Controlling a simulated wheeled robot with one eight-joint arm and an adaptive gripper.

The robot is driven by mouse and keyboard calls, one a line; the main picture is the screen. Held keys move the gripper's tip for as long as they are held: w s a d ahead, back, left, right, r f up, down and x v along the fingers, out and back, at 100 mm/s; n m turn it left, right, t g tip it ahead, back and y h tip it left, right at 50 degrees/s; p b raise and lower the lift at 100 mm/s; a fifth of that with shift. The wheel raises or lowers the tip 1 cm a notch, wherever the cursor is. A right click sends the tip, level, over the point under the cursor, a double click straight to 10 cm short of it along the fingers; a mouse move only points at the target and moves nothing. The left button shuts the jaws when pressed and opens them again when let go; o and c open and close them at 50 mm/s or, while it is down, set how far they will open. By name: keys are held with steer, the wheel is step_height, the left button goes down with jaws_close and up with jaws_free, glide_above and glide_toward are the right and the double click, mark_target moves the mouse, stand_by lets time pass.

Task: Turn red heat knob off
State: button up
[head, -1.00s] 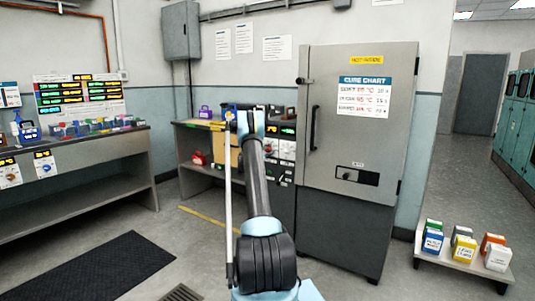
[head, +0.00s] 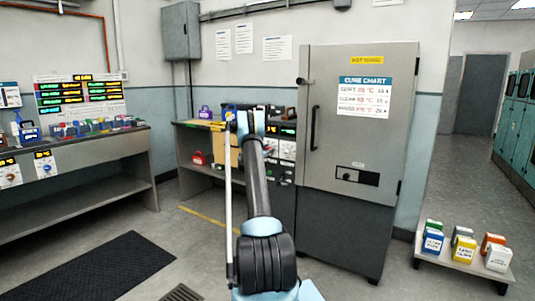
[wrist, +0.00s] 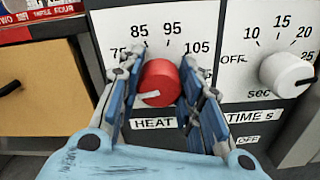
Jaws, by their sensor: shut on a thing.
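The red heat knob (wrist: 159,83) is in the middle of the wrist view, on a white dial panel with marks from 75 to 105 and the label HEAT below. My gripper (wrist: 161,80) has one blue finger on each side of the knob and is shut on it. A pale pointer mark on the knob points to the lower left. In the head view my gripper (head: 247,122) is at the panel beside the oven, and my arm hides the red knob there.
A white time knob (wrist: 286,74) sits close to the right of my gripper. A yellow-brown drawer front (wrist: 42,88) is on the left. The grey cure oven (head: 352,130) stands right of my arm. A low stand (head: 462,262) holds several small containers at right.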

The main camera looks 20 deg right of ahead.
steer(key=shift+f+n, duration=0.1)
steer(key=shift+n, duration=0.3)
steer(key=o, duration=1.1)
steer(key=shift+a, duration=0.1)
steer(key=v, duration=1.1)
steer(key=shift+s+a, duration=0.3)
